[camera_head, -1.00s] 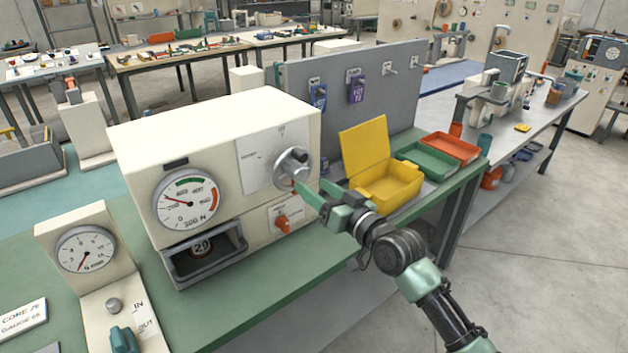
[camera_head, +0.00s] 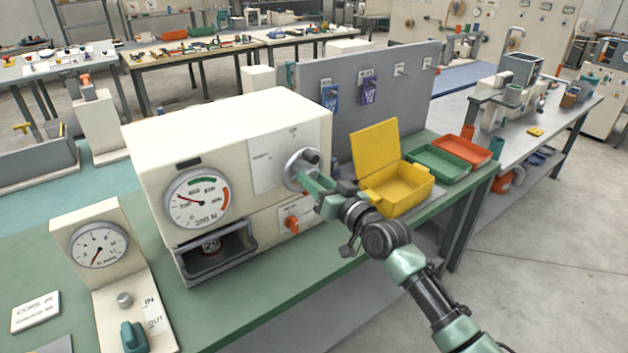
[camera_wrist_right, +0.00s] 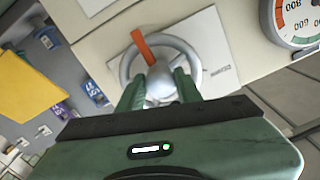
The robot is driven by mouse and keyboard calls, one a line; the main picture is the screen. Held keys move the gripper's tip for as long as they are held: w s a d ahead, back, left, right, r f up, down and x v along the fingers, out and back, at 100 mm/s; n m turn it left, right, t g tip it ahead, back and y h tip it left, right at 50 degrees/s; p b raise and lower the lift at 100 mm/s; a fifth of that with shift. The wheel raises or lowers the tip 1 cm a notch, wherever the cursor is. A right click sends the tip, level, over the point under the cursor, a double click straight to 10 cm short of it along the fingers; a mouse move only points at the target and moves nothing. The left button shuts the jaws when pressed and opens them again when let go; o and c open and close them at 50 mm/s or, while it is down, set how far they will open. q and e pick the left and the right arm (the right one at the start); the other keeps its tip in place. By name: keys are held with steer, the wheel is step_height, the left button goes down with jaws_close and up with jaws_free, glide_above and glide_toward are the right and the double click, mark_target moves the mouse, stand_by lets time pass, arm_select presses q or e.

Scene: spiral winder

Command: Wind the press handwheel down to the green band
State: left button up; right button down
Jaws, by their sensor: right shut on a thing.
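The press is a cream box (camera_head: 215,125). Its grey handwheel (camera_head: 290,166) is on the front at upper right. In the right wrist view the wheel (camera_wrist_right: 190,57) is a grey ring with an orange bar (camera_wrist_right: 143,47) across its upper part. My right gripper (camera_head: 308,179) is at the wheel; in the wrist view its green fingers (camera_wrist_right: 160,85) lie on both sides of the hub, shut on it. The press gauge (camera_head: 197,198) has a green band (camera_head: 203,182) at top and a red one at right. Its needle points left, outside the green. My left gripper is not in view.
An orange knob (camera_head: 291,222) sits below the wheel. A yellow open box (camera_head: 405,192), a green tray (camera_head: 440,165) and a red tray (camera_head: 468,150) stand right of the press. A second gauge stand (camera_head: 98,243) is at front left. Free floor lies right.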

steer(key=shift+m, duration=0.4)
steer(key=shift+a+m+p, duration=0.1)
steer(key=shift+m+p, duration=0.3)
steer(key=shift+m, duration=2)
steer(key=c, duration=1)
jaws_free()
steer(key=shift+o, duration=0.2)
steer(key=shift+s, duration=0.15)
steer(key=b+v, duration=0.1)
steer(key=v, duration=0.6)
steer(key=shift+s+d, duration=0.25)
steer(key=shift+d, duration=0.05)
